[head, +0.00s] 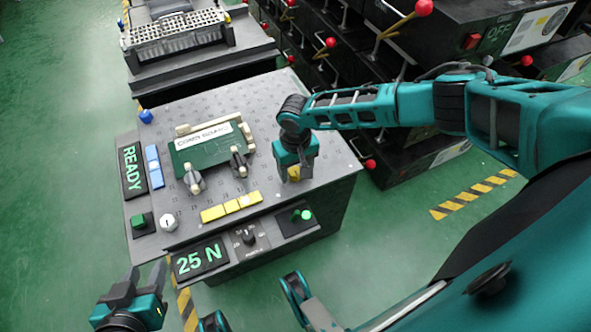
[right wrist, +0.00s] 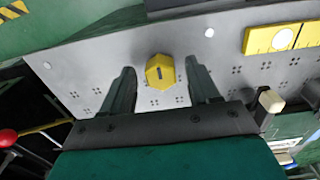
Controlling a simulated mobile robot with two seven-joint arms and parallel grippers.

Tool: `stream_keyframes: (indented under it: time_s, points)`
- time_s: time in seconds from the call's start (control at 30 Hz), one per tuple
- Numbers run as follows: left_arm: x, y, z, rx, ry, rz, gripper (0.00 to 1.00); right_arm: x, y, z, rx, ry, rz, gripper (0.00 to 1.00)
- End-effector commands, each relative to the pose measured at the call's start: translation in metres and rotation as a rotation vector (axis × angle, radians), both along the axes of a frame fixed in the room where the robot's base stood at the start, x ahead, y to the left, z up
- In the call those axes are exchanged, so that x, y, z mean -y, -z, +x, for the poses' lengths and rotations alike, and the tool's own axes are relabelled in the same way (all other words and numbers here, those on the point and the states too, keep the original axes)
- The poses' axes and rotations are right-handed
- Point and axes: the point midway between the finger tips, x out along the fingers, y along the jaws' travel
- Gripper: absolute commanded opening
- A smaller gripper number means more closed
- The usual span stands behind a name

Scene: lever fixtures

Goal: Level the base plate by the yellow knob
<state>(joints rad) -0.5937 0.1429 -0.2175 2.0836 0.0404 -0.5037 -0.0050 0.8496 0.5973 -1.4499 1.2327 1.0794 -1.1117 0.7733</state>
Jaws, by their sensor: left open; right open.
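The yellow knob (head: 293,174) is at the right side of the grey perforated base plate (head: 262,112), partly hidden by my right gripper (head: 299,178) in the head view. In the right wrist view the yellow knob (right wrist: 160,72) is faceted, with a dark slot mark. It lies between the spread fingers of my right gripper (right wrist: 160,67), with a gap on each side. Whether the fingers reach down around it, I cannot tell. The base plate (right wrist: 105,60) fills the upper wrist view; its tilt is unclear. My left gripper (head: 135,288) is open and empty, low at the left.
A green board (head: 205,150) with clamps sits mid-plate. A yellow strip (head: 231,207), a dial (head: 168,221) and a blue block (head: 152,165) lie around it. The front panel shows "25 N" (head: 199,259); the left one reads "READY" (head: 132,166). Red-knobbed lever racks (head: 365,100) stand behind.

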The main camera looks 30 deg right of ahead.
Motion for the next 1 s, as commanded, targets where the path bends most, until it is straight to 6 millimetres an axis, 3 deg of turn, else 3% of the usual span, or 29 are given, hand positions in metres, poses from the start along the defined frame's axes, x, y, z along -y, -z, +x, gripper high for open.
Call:
stream_keyframes:
  time_s: [0.2,0.8,1.0]
  points:
    - [0.0015,-0.0047,0.0021,0.009,0.000,-0.005,0.43,-0.0003,-0.0002,0.0001,0.000,-0.001,0.000,0.61]
    - [0.0001,-0.0052,0.0040,0.016,0.005,0.002,0.43,-0.0004,-0.0003,-0.0001,0.000,-0.001,0.000,0.04]
    - [-0.0003,-0.0065,0.0032,0.011,0.005,0.003,0.43,-0.0006,-0.0010,-0.0010,-0.002,-0.015,0.000,0.04]
